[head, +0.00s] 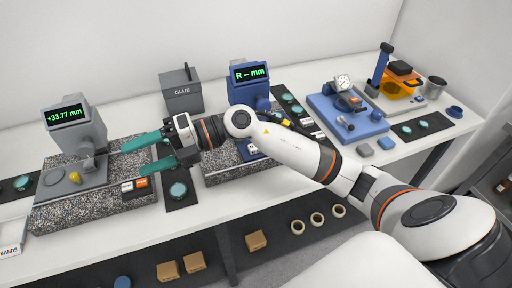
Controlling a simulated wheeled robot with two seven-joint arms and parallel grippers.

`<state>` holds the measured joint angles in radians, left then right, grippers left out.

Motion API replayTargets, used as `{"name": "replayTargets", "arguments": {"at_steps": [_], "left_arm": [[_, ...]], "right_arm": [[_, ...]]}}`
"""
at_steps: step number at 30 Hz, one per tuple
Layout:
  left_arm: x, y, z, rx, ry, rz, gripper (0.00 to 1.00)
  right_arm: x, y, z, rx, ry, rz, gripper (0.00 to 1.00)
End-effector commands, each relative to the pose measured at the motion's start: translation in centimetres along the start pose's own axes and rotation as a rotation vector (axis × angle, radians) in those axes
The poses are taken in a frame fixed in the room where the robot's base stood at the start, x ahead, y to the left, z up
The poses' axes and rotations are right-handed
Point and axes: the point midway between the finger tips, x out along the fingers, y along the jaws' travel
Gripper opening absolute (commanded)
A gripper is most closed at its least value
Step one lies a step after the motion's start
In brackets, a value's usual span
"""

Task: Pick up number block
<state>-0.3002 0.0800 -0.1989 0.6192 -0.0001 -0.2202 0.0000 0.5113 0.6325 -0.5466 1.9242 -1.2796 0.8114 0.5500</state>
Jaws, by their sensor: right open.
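No block with a readable number shows clearly. Small dark blocks with orange and pale tops (134,186) sit at the front right of the left granite plate (90,205); their markings are too small to read. My right gripper (130,164) reaches in from the right, its two teal fingers spread apart and pointing left over that plate. The fingers have nothing between them. The lower fingertip is just above the dark blocks in the picture; I cannot tell the height gap. My left gripper is not in view.
A grey gauge (66,116) reading +33.77 mm stands on the left plate with a yellow piece. A blue gauge (249,80) stands behind my arm. A grey GLUE box (181,91) is at the back. Round teal discs (178,190) lie on dark mats. A blue dial stand (345,122) is at right.

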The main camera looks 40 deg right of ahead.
Motion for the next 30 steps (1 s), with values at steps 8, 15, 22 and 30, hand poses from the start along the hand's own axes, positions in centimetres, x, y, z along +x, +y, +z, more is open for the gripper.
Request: {"name": "replayTargets", "arguments": {"at_steps": [8,15,22,30], "left_arm": [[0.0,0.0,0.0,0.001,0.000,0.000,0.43],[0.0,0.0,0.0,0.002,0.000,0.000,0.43],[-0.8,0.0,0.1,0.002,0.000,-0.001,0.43],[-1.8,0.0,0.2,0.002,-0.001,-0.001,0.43]], "right_arm": [[-13.3,8.2,-5.5,-0.065,-0.152,0.948,0.65],[-24.5,7.5,-7.9,0.087,-0.076,1.409,0.65],[-26.3,9.2,-7.6,0.131,-0.064,1.487,0.65],[-25.8,13.2,-7.2,0.127,-0.063,1.481,0.65]]}}
